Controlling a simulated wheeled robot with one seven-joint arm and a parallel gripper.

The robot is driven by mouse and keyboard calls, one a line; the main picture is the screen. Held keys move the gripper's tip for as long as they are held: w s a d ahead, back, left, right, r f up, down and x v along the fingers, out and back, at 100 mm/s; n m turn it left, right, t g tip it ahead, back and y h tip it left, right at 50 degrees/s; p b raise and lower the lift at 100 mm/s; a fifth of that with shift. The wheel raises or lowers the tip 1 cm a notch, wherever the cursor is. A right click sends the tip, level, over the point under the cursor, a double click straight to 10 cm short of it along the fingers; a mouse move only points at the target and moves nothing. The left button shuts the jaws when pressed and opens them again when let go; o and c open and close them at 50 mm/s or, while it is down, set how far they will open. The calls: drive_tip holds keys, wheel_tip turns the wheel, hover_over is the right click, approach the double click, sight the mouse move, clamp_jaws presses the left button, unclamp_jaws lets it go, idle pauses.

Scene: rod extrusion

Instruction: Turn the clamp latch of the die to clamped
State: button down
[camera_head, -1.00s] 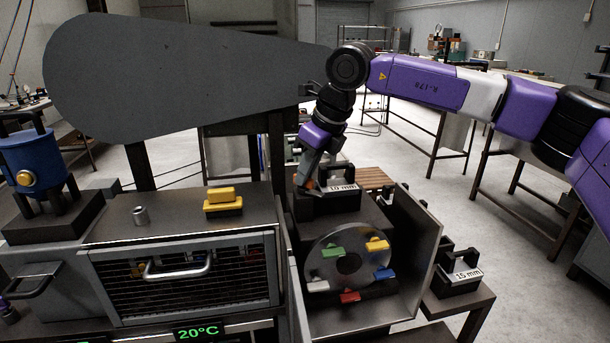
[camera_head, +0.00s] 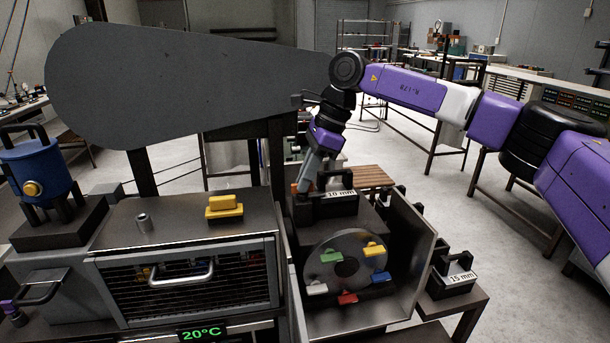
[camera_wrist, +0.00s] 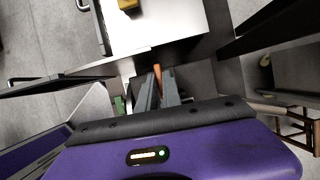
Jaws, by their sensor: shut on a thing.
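The die labelled 10 mm (camera_head: 338,203) sits on top of the dark housing behind the round disc in the head view. My gripper (camera_head: 302,188) reaches down to the left end of this die. An orange lever, which looks like the clamp latch (camera_wrist: 157,72), shows between my fingertips (camera_wrist: 158,88) in the wrist view. The fingers are shut on it. In the head view only a small bit of orange (camera_head: 294,188) shows beside the fingers, so the latch's angle is hard to tell.
A metal disc (camera_head: 346,245) with several coloured tabs faces front below the die, beside an open metal door panel (camera_head: 420,265). A 15 mm die (camera_head: 455,283) stands on a side table at the right. A yellow block (camera_head: 225,207) lies on the left cabinet.

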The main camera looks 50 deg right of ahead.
sight(318, 192)
drive_tip(key=shift+n, duration=0.3)
drive_tip(key=c, duration=1.5)
unclamp_jaws()
drive_tip(key=v, duration=0.7)
drive_tip(key=shift+d+r+b, duration=0.1)
drive_tip(key=shift+r+b, duration=0.2)
drive_tip(key=shift+r, duration=0.1)
